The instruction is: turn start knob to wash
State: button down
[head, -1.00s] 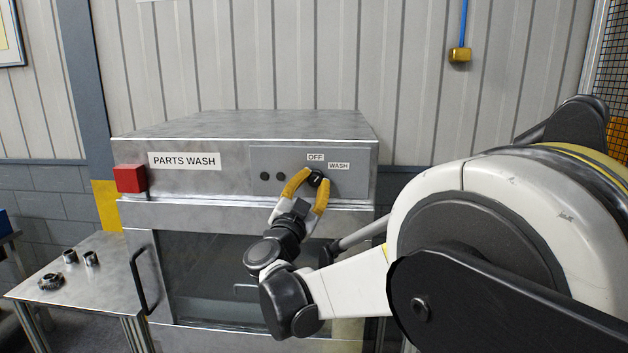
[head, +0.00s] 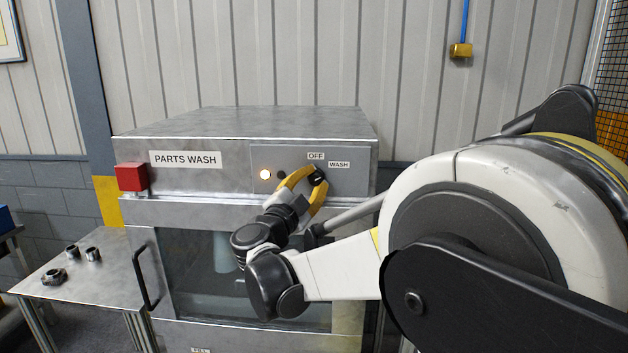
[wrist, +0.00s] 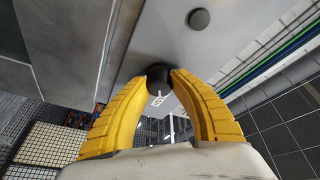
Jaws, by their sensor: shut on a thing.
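The parts washer's black start knob (head: 318,176) sits on the control panel (head: 350,182), under the OFF label (head: 316,156) and left of the WASH label (head: 339,164). My gripper (head: 308,182) is shut on the knob with its yellow fingers on either side. In the wrist view the fingertips (wrist: 158,76) press on the dark knob (wrist: 157,84). The knob's pointer is too small and covered to read exactly. The left indicator lamp (head: 265,174) glows; the lamp beside it (head: 281,176) is dark.
A red box (head: 131,177) is at the washer's left front. The washer door (head: 195,300) below has a black handle (head: 143,277). A side table (head: 70,290) with several metal parts stands at left. My arm fills the right side.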

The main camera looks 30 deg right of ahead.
jog(key=c, duration=1.1)
grip_release()
jog(key=v, duration=1.2)
jog(key=shift+w, duration=0.1)
